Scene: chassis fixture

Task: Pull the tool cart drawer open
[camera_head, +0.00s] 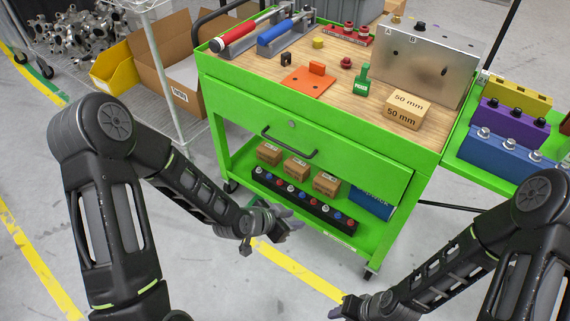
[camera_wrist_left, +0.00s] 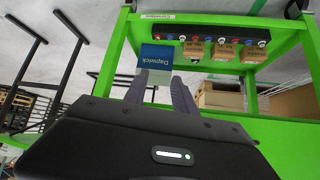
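The green tool cart (camera_head: 212,83) stands ahead of me with a wooden top. Its drawer front (camera_head: 350,163) carries a black bar handle (camera_head: 290,142) and a round lock above it. The drawer looks shut or nearly so; its inside is hidden. My left gripper (camera_head: 292,217) is in front of the cart, below and apart from the handle, near the lower shelf. In the left wrist view its two fingers (camera_wrist_left: 166,88) are spread with nothing between them. My right gripper (camera_head: 343,308) is low at the bottom, away from the cart; its fingers are too unclear to judge.
The lower shelf holds small cartons (camera_head: 297,168), a black strip of coloured knobs (camera_head: 300,198) and a blue box (camera_head: 372,199), also in the left wrist view (camera_wrist_left: 157,57). A side shelf (camera_head: 468,160) juts out right. A wire rack (camera_head: 160,75) stands left. Floor in front is clear.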

